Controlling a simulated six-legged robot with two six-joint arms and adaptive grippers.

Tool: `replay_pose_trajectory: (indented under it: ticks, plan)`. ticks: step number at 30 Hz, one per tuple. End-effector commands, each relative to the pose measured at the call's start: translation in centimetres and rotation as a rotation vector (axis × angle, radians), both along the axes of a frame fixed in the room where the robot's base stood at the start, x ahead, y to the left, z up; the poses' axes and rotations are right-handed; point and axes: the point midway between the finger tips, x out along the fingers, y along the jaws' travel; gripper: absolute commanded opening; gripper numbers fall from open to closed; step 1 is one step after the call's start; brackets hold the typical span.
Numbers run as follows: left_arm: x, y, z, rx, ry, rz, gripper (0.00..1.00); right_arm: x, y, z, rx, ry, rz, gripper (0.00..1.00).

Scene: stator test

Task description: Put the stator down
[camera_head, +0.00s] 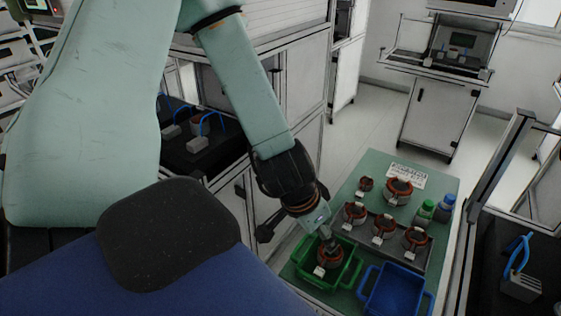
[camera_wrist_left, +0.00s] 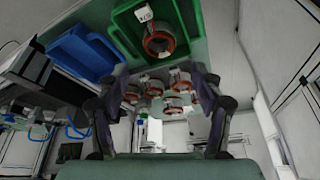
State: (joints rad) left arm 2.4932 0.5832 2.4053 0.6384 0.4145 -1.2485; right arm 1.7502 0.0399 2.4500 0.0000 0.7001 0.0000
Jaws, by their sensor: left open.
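A stator (camera_head: 329,257), a copper-coloured ring with a white tag, sits in the green crate (camera_head: 299,258) at the front of the green table. In the left wrist view the stator (camera_wrist_left: 158,44) lies inside the green crate (camera_wrist_left: 197,30), apart from the fingers. My left gripper (camera_head: 326,236) is just above the stator in the head view. In the left wrist view my left gripper (camera_wrist_left: 160,82) has its fingers spread wide with nothing held between them. My right gripper is in neither view.
An empty blue crate (camera_head: 369,292) stands right of the green one. Behind them a grey tray (camera_head: 424,264) holds several stators. More stators, a green bottle (camera_head: 426,211) and a blue bottle (camera_head: 445,208) stand farther back. A dark frame (camera_head: 467,233) borders the table's right side.

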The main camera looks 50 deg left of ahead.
Motion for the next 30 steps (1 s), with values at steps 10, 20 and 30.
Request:
replay_pose_trajectory:
  ticks: [10,20,30]
  plan:
    - [-9.6,-0.6,-10.4,0.096,0.210,0.103,0.67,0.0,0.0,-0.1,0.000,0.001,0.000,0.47]
    - [-19.3,-4.3,-16.0,0.025,0.368,0.174,0.67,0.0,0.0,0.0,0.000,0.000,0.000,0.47]
    - [-20.2,-4.8,-16.3,0.010,0.383,0.191,0.67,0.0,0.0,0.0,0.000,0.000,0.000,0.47]
